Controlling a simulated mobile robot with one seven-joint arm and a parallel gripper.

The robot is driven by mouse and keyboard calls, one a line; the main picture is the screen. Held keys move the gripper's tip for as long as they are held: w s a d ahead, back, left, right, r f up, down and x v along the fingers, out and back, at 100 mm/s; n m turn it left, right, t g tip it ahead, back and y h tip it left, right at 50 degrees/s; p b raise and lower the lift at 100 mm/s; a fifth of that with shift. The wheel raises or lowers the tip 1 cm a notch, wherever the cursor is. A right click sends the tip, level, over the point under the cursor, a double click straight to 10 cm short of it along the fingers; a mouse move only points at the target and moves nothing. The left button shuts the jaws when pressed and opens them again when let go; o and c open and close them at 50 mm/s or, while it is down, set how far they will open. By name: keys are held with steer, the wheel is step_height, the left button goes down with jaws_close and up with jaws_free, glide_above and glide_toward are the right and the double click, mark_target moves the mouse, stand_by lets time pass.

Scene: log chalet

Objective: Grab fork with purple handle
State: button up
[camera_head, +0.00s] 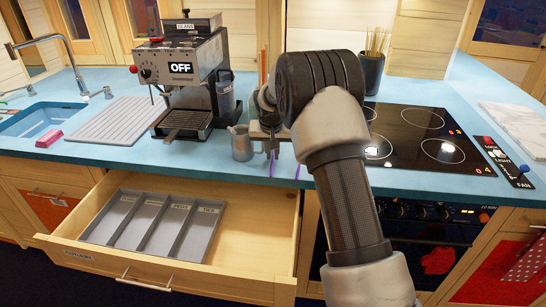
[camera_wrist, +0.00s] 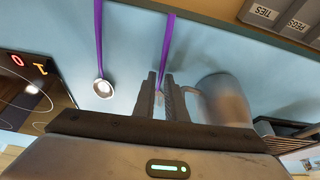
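Two utensils with purple handles lie on the blue counter in front of my gripper. In the wrist view, one purple handle (camera_wrist: 168,40) runs down between my gripper's fingers (camera_wrist: 160,82), and its metal head is hidden there, so I cannot see tines. The other purple handle (camera_wrist: 98,40) ends in a round silver bowl, like a spoon (camera_wrist: 103,88), left of the fingers. My gripper (camera_head: 271,148) is low over the counter in the head view. Its fingers are close together on either side of the first handle; I cannot tell whether they touch it.
A metal pitcher (camera_head: 242,145) stands close beside my gripper, near the coffee machine (camera_head: 185,75). The stove (camera_head: 425,135) is to the right. An open drawer (camera_head: 245,225) holds a grey labelled tray (camera_head: 124,225) in front of the counter. A dark utensil pot (camera_head: 371,72) stands behind my arm.

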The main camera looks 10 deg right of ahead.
steer(key=shift+f, duration=0.15)
jaws_close()
